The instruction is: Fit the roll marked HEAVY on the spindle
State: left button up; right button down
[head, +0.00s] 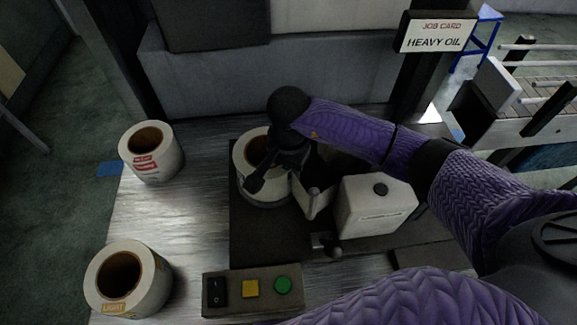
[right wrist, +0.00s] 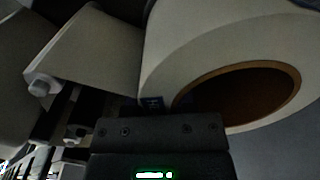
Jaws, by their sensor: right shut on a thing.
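A white roll with a brown core (head: 247,160) is over the round grey base (head: 262,201) on the dark machine plate. My right gripper (head: 270,168) is shut on this roll's wall from above and covers its right side. In the right wrist view the roll (right wrist: 205,45) fills the upper right, with the jaws below it. The spindle is hidden; I cannot tell whether the roll is fully seated. Another roll with a red label (head: 152,158) stands at the back left, its label too small to read. My left gripper is not in view.
A roll marked LIGHT (head: 128,285) stands at the front left. A white box unit (head: 376,210) stands right of the held roll. A button panel (head: 250,290) is in front. The table's left middle is clear.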

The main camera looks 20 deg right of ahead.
jog(key=shift+f, duration=0.1)
dwell(0.3)
jog(key=shift+c, duration=1.7)
grip_release()
notch_tip(320, 180, up, 10)
jog(key=shift+r+p, duration=0.1)
jog(key=shift+p, duration=0.75)
